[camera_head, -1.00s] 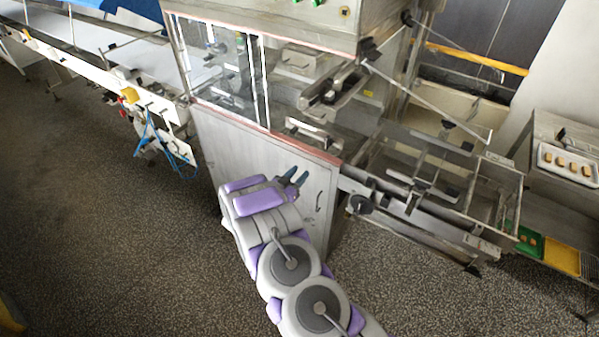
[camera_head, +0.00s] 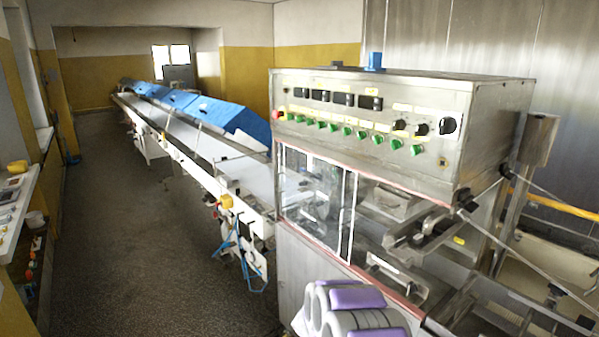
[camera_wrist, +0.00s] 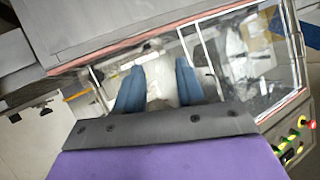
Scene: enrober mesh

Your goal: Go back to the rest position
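My gripper shows in the wrist view as two blue fingers (camera_wrist: 158,88) standing apart with a gap between them. It is open, and I see nothing held in it. Behind the fingers is the glazed front of the enrober machine (camera_wrist: 235,60), with a pale blurred area seen in the gap. In the head view only my grey and purple arm shows at the bottom edge, in front of the machine's metal housing (camera_head: 400,100). The fingers are hidden there.
The machine has a panel of green buttons (camera_head: 361,134) and a red button (camera_head: 281,115). A long conveyor (camera_head: 205,150) with blue covers (camera_head: 225,118) runs back to the left. Open speckled floor (camera_head: 150,240) lies left of it, with a cluttered shelf (camera_head: 18,205) at far left.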

